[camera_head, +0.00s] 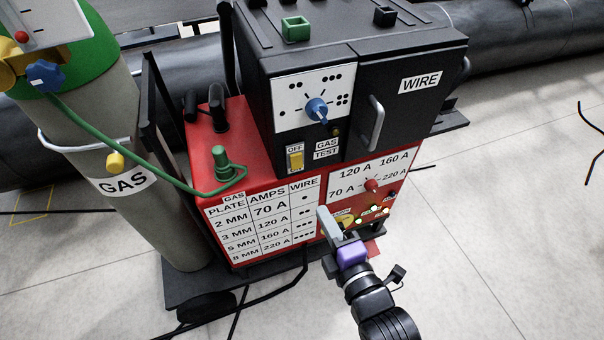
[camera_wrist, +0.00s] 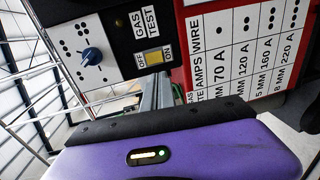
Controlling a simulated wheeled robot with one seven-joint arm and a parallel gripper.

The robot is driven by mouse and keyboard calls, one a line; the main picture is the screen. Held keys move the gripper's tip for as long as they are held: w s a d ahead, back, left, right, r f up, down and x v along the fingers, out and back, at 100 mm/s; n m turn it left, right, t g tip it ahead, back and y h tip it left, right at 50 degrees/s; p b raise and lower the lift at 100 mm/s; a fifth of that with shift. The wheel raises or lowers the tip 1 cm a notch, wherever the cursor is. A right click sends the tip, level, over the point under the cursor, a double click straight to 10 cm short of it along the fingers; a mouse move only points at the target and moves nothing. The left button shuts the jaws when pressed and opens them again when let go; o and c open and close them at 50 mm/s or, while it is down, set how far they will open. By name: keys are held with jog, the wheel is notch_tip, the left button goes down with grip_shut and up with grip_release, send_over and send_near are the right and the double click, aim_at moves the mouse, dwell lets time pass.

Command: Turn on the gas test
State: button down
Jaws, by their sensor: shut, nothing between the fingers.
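The welding machine's black upper unit (camera_head: 375,55) carries a "GAS TEST" label (camera_head: 326,148) with a small dark brass-coloured knob (camera_head: 336,131) beside it. Left of the label is a yellow switch (camera_head: 295,160) marked OFF. In the wrist view the switch (camera_wrist: 153,57) shows OFF and ON at its ends, near the "GAS TEST" label (camera_wrist: 144,22) and the knob (camera_wrist: 121,20). My gripper (camera_head: 323,212) is shut and empty in front of the red lower unit, below the label in the head view. In the wrist view its grey fingers (camera_wrist: 158,82) point toward the switch, seemingly apart from it.
A blue dial (camera_head: 317,108) sits above the label, and a door handle (camera_head: 375,122) juts out right of it. A red selector knob (camera_head: 371,185) is on the lower panel. A gas cylinder (camera_head: 150,210) with a green hose (camera_head: 130,147) stands left.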

aim_at(298, 167)
jog(key=shift+w, duration=0.1)
jog(key=p+x, duration=0.1)
jog(key=x, duration=1.2)
jog(key=shift+w+a, duration=0.15)
jog(key=shift+w, duration=0.2)
jog(key=shift+f, duration=0.1)
jog(key=shift+w+b, duration=0.2)
jog(key=shift+b, duration=0.7)
jog(key=shift+s, duration=0.1)
